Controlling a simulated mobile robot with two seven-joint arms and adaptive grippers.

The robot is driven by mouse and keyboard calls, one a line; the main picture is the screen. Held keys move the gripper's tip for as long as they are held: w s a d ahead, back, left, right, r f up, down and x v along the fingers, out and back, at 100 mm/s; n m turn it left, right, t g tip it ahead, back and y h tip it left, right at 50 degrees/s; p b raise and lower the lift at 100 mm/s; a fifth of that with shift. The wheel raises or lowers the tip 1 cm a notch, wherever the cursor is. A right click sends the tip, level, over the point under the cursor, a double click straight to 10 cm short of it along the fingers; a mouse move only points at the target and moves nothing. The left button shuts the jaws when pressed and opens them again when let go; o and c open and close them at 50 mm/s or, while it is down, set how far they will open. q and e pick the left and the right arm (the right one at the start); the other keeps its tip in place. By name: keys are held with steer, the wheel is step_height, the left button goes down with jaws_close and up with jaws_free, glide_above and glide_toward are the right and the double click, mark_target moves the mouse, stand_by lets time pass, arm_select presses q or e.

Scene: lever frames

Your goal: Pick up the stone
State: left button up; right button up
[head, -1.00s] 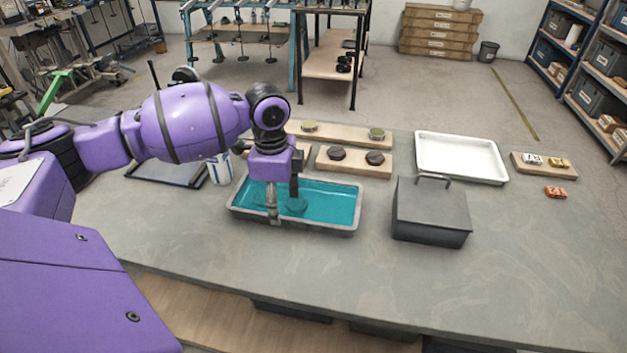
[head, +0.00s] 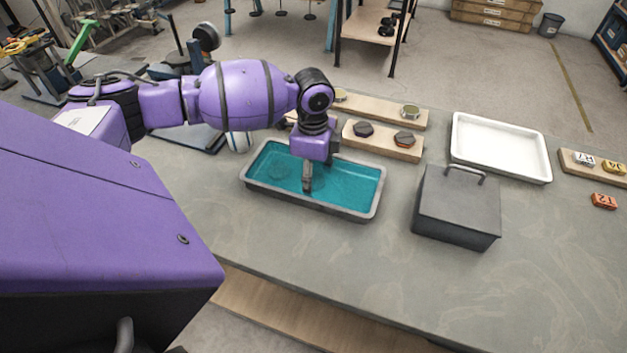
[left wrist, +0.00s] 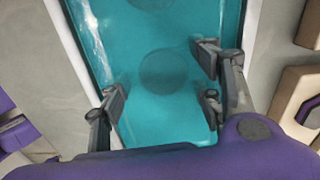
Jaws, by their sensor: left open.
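A tray of teal liquid (head: 345,206) stands on the grey bench; its grey rim also shows in the left wrist view (left wrist: 247,40). A dark round shape, likely the stone (left wrist: 165,72), shows blurred under the liquid between my left gripper's fingers in the left wrist view. A second rounded shape (left wrist: 152,4) is cut by that view's top edge. In the head view a dark round patch (head: 278,172) lies left of the fingers; I cannot tell which shape it is. My left gripper (head: 307,180) is open and empty, pointing down over the tray (left wrist: 162,88). My right gripper is not in view.
A dark lidded box (head: 458,208) stands right of the tray, with a white tray (head: 500,176) behind it. Wooden boards with round pieces (head: 383,147) lie behind the teal tray. Numbered blocks (head: 604,201) are at the far right. The bench front is clear.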

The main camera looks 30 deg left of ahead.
arm_select(q)
steer(key=c, duration=1.2)
steer(key=shift+c, duration=0.2)
